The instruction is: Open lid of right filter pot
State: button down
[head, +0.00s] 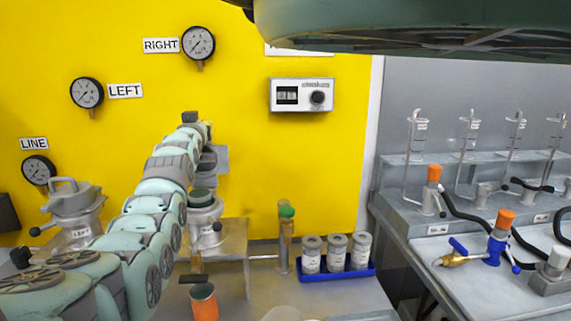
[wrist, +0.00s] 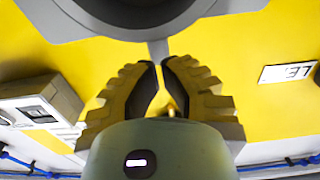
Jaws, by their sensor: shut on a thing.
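The right filter pot (head: 206,230) stands on a bench in the head view, partly behind my arm. A dark round top shows at its upper end. A grey plate-like part, which looks like its lid (head: 221,160), stands raised above it beside my arm's end. In the wrist view, a large dark grey round part with a lighter rim (wrist: 216,8), seemingly the lid, fills the top. A short grey stem runs down from it to my gripper (wrist: 160,66). The fingers are closed on this stem or handle; the exact contact is partly hidden.
The left filter pot (head: 75,210), with its lid and handle on, stands left of my arm. An orange cup (head: 204,304) is below the right pot. A blue tray (head: 350,272) with grey canisters stands to the right. The yellow wall (head: 320,170) is close behind.

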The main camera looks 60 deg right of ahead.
jog(key=shift+w+d, duration=0.1)
jog(key=shift+w, duration=0.1)
jog(key=s+a+r+p, duration=0.1)
jog(key=s+a+r, duration=0.2)
jog(key=s+a, duration=0.5)
jog(key=shift+a, duration=0.5)
dwell(0.4)
